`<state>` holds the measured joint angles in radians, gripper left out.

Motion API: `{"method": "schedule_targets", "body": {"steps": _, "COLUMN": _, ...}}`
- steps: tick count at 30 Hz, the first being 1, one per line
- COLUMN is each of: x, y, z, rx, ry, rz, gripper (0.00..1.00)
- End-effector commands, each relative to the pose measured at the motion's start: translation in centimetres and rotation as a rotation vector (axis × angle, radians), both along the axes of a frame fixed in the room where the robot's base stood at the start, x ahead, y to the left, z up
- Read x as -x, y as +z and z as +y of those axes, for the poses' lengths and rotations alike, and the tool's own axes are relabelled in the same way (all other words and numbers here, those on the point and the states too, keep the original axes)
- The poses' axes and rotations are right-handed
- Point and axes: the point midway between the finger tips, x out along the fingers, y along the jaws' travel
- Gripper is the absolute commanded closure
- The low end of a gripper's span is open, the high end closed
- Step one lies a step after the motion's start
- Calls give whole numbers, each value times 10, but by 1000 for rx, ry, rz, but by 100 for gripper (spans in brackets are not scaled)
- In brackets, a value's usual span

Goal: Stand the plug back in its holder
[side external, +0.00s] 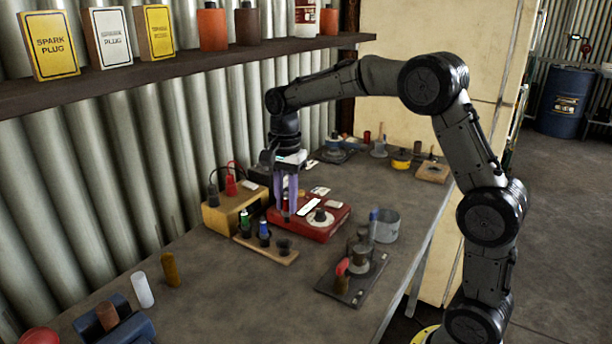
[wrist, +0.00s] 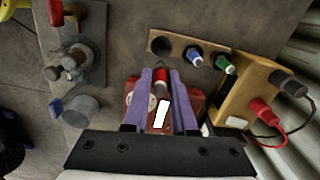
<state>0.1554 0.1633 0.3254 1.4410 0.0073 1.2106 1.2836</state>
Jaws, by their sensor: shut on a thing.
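My gripper (side external: 285,212) is shut on a small plug with a red band (wrist: 160,75), which shows between the purple fingertips in the wrist view. In the side view the plug is mostly hidden by the fingers. The wooden holder (side external: 244,239) lies on the bench, left of and nearer the camera than the gripper. A green plug (side external: 242,226) and a blue plug (side external: 264,232) stand in it. Its dark round socket (wrist: 160,46) at one end is empty. The held plug is above the bench, apart from the holder and just beside its empty end in the wrist view.
A red instrument (side external: 325,232) sits under and beside my gripper. A tan box (side external: 228,216) with red and black terminals and cables stands behind the holder. A dark plate (side external: 336,289) with metal parts and a grey cup (side external: 387,228) stand to the right.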

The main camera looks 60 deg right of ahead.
Motion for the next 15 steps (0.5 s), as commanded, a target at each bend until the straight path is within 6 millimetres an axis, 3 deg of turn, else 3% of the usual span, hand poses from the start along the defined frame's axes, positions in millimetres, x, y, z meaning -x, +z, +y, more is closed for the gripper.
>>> {"method": "schedule_targets", "body": {"steps": 4, "x": -1, "y": -7, "z": 13, "rx": 2, "ry": 33, "rz": 12, "gripper": 100}}
{"method": "schedule_targets", "body": {"steps": 15, "x": 0, "y": -31, "z": 14, "rx": 1, "ry": 35, "rz": 16, "gripper": 100}}
